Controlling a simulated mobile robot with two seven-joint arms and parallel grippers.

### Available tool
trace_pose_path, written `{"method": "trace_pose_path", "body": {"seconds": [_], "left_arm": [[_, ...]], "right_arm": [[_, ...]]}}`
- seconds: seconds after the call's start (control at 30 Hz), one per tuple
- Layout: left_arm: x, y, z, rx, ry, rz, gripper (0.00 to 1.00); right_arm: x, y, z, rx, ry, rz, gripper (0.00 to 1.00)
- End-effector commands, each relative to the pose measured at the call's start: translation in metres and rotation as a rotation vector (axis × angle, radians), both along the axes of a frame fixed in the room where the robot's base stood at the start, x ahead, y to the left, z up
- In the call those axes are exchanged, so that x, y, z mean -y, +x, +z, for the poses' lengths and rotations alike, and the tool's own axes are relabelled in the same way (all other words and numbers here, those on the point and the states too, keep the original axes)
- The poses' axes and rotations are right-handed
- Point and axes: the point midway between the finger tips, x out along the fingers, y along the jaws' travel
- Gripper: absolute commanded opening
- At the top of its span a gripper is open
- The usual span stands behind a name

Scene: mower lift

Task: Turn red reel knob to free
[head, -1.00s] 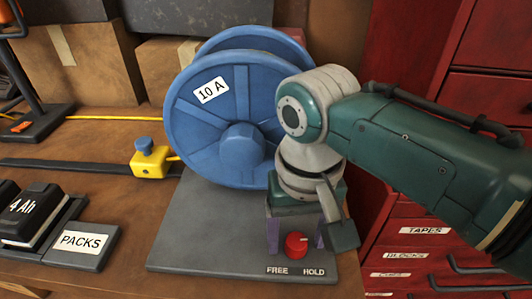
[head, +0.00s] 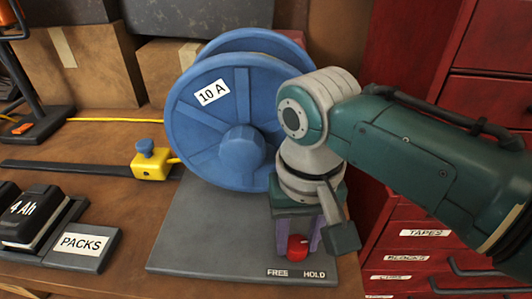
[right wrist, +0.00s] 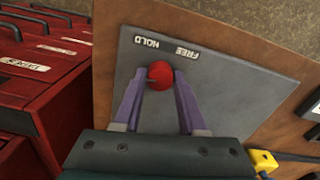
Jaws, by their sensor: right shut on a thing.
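The red reel knob (head: 298,247) stands near the front edge of the grey reel base (head: 215,235), behind the printed words FREE and HOLD. My right gripper (head: 297,246) points down over it, with its two purple fingers on either side of the knob. In the right wrist view the red knob (right wrist: 160,75) sits between the fingertips, and my right gripper (right wrist: 159,79) is shut on it. I cannot tell clearly which word the knob points to. The blue reel (head: 225,120) marked 10 A stands upright behind. My left gripper is not in view.
A yellow block with a blue knob (head: 153,160) sits on a dark strip to the left. A PACKS tray (head: 82,246) with black packs is at the front left. Red drawers (head: 420,240) stand at the right. Cardboard boxes (head: 80,65) stand behind.

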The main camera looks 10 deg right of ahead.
Motion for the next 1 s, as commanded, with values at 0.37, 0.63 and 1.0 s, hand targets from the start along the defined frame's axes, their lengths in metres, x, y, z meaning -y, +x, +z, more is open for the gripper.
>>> {"method": "trace_pose_path", "body": {"seconds": [0.37, 0.63, 1.0], "left_arm": [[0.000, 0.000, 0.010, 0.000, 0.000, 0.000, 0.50], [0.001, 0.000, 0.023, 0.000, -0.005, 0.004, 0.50], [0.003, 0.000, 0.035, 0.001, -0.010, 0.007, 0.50]], "right_arm": [[0.000, 0.000, 0.002, -0.002, -0.001, 0.116, 0.00], [0.000, 0.000, 0.002, -0.002, -0.002, 0.343, 0.00], [0.000, 0.000, 0.001, -0.001, -0.001, 0.696, 0.00]]}}
